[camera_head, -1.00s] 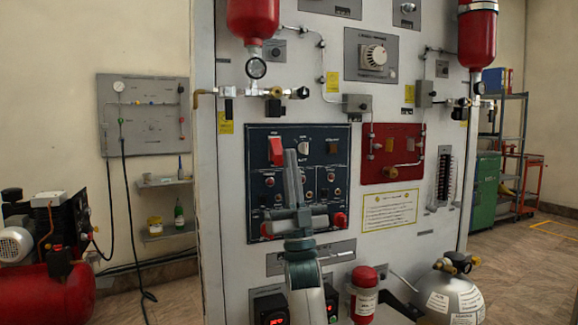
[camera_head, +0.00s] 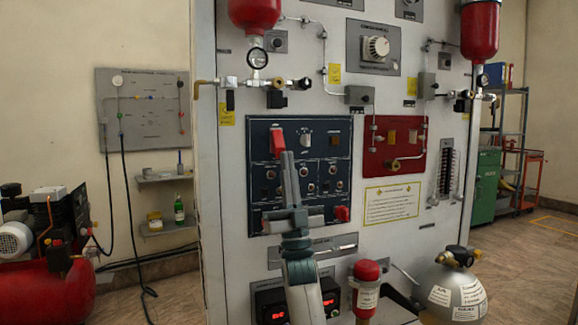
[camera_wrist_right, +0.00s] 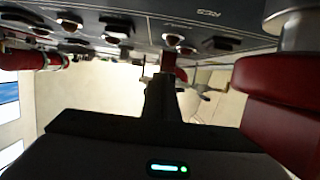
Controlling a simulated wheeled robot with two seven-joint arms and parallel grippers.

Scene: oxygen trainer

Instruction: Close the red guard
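The red guard (camera_head: 277,142) is at the upper left of the dark blue control panel (camera_head: 331,167) in the head view. It looks raised and stands out from the panel. My right gripper (camera_head: 286,155) comes up from below, its narrow fingers together, with the tip just below and right of the guard. I cannot tell if they touch. In the right wrist view my right gripper (camera_wrist_right: 165,75) shows as one dark stem, with a small red piece beyond its tip that may be the guard. My left gripper is out of view.
Toggles and knobs crowd the panel around my gripper, with a red knob (camera_head: 342,213) at its lower right. A red panel (camera_head: 397,144) sits to the right. A red bottle (camera_head: 366,288) stands below. In the wrist view a large red body (camera_wrist_right: 285,105) is close at right.

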